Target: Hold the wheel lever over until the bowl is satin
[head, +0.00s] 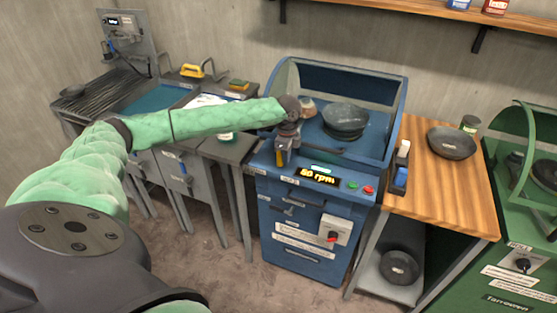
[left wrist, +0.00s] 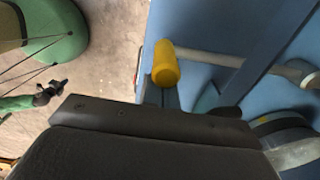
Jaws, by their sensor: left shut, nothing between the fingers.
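A dark grey bowl (head: 345,117) sits upright inside the blue hooded wheel machine (head: 325,262); its finish is too small to judge. The machine's amber display (head: 318,176) appears to read 80 rpm. The wheel lever has a yellow grip (head: 279,158), which also shows clear in the left wrist view (left wrist: 166,64), on a grey rod (left wrist: 212,57). My left gripper (head: 285,148) is shut and empty, pointing down at the lever at the machine's front left. Whether it touches the lever is hidden. My right gripper is out of view.
Green and red buttons and a red-handled switch (head: 333,237) are on the machine's front. A wooden bench (head: 465,185) at right holds another dark bowl (head: 451,143) and a jar. A green machine (head: 520,255) stands far right. A sink bench (head: 160,99) stands left.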

